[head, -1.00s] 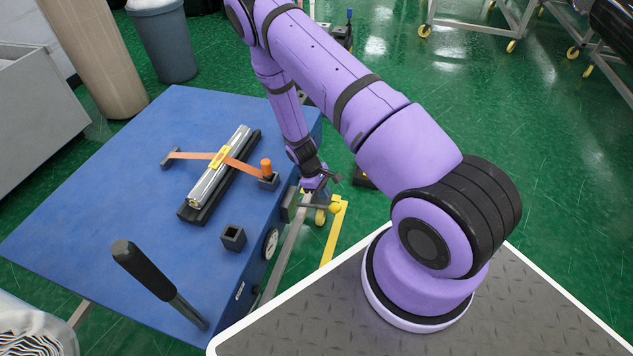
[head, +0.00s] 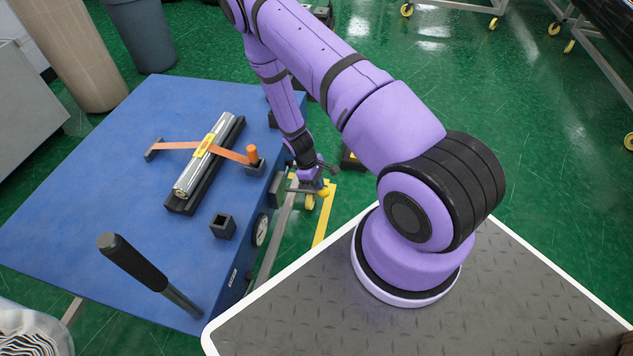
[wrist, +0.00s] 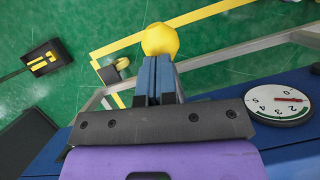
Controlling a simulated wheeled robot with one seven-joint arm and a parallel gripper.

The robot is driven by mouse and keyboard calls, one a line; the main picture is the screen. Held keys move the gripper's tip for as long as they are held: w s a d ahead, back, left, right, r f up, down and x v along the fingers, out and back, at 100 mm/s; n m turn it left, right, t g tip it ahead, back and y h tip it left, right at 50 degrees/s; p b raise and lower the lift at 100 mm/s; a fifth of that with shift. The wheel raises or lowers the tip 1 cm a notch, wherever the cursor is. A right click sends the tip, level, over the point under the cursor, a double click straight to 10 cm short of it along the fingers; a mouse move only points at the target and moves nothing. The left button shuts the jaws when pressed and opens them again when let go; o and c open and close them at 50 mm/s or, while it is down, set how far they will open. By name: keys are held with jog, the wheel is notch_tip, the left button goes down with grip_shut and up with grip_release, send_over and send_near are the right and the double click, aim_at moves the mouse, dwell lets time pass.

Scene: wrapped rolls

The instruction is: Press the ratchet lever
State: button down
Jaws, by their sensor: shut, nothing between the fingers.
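The ratchet lever, a grey bar ending in a yellow ball knob (head: 322,191), sticks out from the right side of the blue table. In the wrist view the yellow knob (wrist: 160,40) is straight beyond my fingertips. My gripper (wrist: 156,64) is shut with nothing between its fingers. In the head view my gripper (head: 317,182) is right above the knob, at the table's side. I cannot tell whether the tips touch the knob. My gripper partly hides the lever bar.
A silver wrapped roll (head: 205,155) lies in a black cradle on the blue table (head: 110,165), with an orange strap (head: 175,146) across it. A black handle (head: 130,262) stands at the front. A round dial (wrist: 280,105) is on the table's side. Green floor lies beyond.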

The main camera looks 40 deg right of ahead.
jog(key=shift+s+d+f+t+y, duration=0.3)
jog(key=shift+s+f+t, duration=0.1)
jog(key=shift+f, duration=0.25)
notch_tip(320, 180, down, 12)
jog(key=t+y, duration=0.5)
jog(key=t, duration=0.1)
jog(key=shift+w+a+r+t, duration=0.25)
jog(key=shift+t, duration=0.05)
jog(key=shift+s+f, duration=0.1)
